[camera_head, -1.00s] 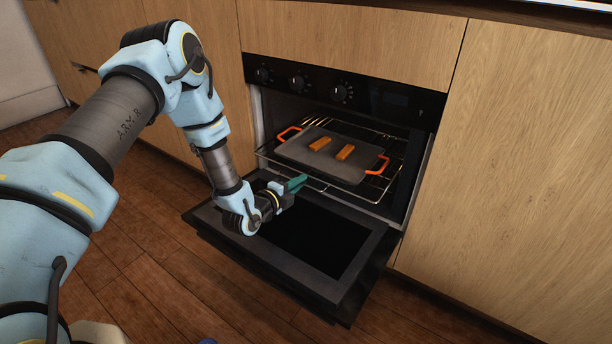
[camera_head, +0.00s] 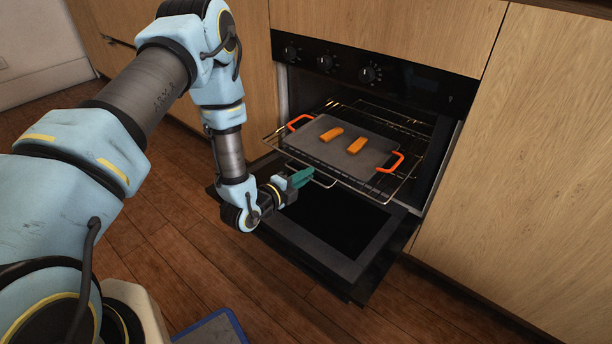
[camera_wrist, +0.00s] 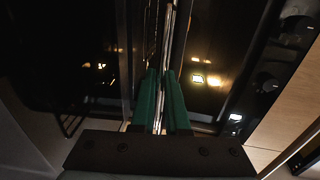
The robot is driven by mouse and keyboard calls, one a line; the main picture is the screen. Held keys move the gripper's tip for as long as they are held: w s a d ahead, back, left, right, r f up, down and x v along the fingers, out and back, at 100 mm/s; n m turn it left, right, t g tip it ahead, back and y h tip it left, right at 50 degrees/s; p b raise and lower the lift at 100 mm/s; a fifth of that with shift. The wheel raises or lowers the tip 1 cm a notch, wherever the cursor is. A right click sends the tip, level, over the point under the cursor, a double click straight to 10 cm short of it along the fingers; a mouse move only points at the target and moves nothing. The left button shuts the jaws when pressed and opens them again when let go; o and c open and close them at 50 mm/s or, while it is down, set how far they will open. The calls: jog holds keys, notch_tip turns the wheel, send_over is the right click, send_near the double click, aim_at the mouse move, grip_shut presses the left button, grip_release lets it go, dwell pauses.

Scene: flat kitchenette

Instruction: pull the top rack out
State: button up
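The top rack (camera_head: 385,117) is a wire rack sticking partly out of the open oven, level, above the lowered door. A grey tray (camera_head: 322,152) with orange handles lies on it, carrying two orange-brown sticks (camera_head: 356,145). My gripper (camera_head: 303,178), with green fingers, is at the rack's front edge, left of its middle. In the wrist view the fingers (camera_wrist: 162,88) are close together on either side of the thin rack wires (camera_wrist: 168,40), seen edge-on. They look closed on the rack's front wire; the exact contact is small and dark.
The oven door (camera_head: 330,222) hangs open below the rack and under my gripper. Control knobs (camera_head: 368,74) line the panel above. Wooden cabinet fronts (camera_head: 520,180) flank the oven. Wooden floor (camera_head: 200,270) is free in front of the door.

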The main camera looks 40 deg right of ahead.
jog(key=o, duration=0.4)
jog(key=shift+c, duration=0.2)
jog(key=p+v, duration=0.1)
jog(key=v, duration=0.9)
jog(key=shift+a, duration=0.35)
